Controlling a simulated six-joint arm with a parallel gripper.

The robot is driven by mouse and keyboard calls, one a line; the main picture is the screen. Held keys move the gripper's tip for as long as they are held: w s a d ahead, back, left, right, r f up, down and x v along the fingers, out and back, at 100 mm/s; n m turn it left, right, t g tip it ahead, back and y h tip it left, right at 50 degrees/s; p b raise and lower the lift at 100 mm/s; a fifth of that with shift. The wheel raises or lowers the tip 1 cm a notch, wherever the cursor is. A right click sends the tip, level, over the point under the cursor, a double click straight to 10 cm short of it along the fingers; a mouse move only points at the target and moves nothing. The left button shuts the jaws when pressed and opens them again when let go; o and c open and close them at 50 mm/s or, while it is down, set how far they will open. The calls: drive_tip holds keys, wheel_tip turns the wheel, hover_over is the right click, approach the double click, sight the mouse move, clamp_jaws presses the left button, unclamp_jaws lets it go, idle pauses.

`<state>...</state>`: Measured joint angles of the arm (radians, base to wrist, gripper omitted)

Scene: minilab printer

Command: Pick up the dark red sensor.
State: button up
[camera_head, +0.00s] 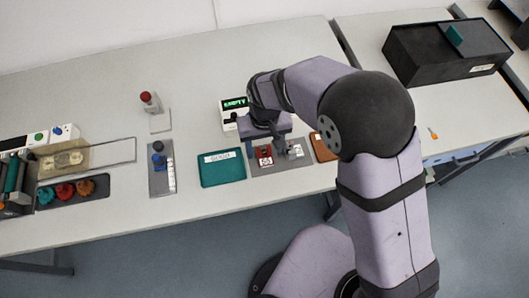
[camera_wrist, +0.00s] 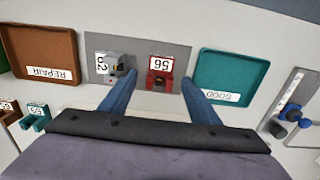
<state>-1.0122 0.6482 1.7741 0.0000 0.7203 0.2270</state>
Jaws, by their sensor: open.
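The dark red sensor (camera_wrist: 160,76) carries a white label reading 56 and sits on a grey mat (camera_wrist: 135,42) in the wrist view. In the head view the dark red sensor (camera_head: 264,156) is on the same mat, just below my gripper. My gripper (camera_wrist: 157,82) is open and empty, with its two blue fingers pointing toward the mat. The red sensor lies between the finger lines, nearer the right finger. A grey sensor (camera_wrist: 117,68) labelled 62 sits beside it, close to the left finger.
A teal GOOD tray (camera_head: 221,169) and a brown REPAIR tray (camera_wrist: 41,55) flank the mat. A small device with a green EMPTY display (camera_head: 234,105) stands behind. A red-topped post (camera_head: 147,98) and a blue knob (camera_head: 158,148) stand to the left. A black box (camera_head: 447,55) is far right.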

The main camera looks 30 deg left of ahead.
sight(265, 156)
drive_tip(key=shift+f+p, duration=0.3)
drive_tip(key=shift+f, duration=1.15)
drive_tip(key=c, duration=1.1)
drive_tip(key=shift+c, duration=0.2)
drive_tip(key=shift+r, duration=0.15)
wheel_tip(265, 156, up, 10)
drive_tip(key=b, duration=0.2)
